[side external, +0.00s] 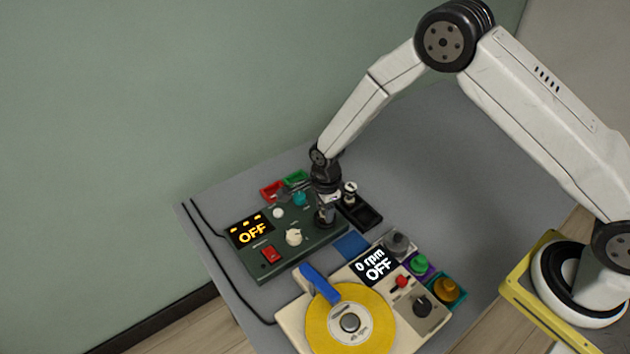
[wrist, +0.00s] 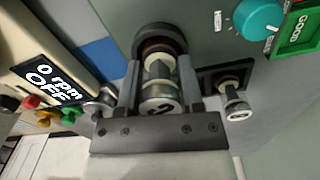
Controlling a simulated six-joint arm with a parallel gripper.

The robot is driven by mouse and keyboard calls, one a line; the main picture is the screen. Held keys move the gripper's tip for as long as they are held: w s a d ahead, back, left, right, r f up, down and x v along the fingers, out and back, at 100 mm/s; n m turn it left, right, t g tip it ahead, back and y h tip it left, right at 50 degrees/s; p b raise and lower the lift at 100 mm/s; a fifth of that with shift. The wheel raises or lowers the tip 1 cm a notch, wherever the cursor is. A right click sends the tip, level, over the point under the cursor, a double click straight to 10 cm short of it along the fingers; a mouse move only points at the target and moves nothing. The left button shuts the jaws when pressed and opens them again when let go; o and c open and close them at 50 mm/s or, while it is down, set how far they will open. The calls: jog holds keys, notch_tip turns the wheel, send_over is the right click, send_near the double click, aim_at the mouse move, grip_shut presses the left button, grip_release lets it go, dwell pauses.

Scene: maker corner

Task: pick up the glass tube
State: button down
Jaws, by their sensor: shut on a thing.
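The glass tube (wrist: 158,72), clear with metal end caps and a slotted cap facing my wrist, sits between the two fingers of my gripper (wrist: 158,88) in the wrist view. My gripper is shut on it. The tube's far end is at a dark round socket (wrist: 160,40) on the green control box; I cannot tell how deep it sits. In the side view my gripper (side external: 326,210) points down over the right end of the green box (side external: 265,265), and the fingers mostly hide the tube.
A similar small capped part (side external: 350,188) stands in a black tray (side external: 364,214) right of my gripper. A red tray (side external: 271,191) and green tray (side external: 296,177) lie behind the box. A cream machine with a yellow disc (side external: 320,322) stands in front. The grey table is clear at back right.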

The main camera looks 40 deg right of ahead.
jog(key=shift+r, duration=1.45)
jog(key=s+d+r, duration=0.2)
jog(key=s+r, duration=0.7)
jog(key=s, duration=0.4)
jog(key=shift+s+d+r, duration=0.25)
jog(key=shift+s+r, duration=0.15)
jog(key=shift+w, duration=0.1)
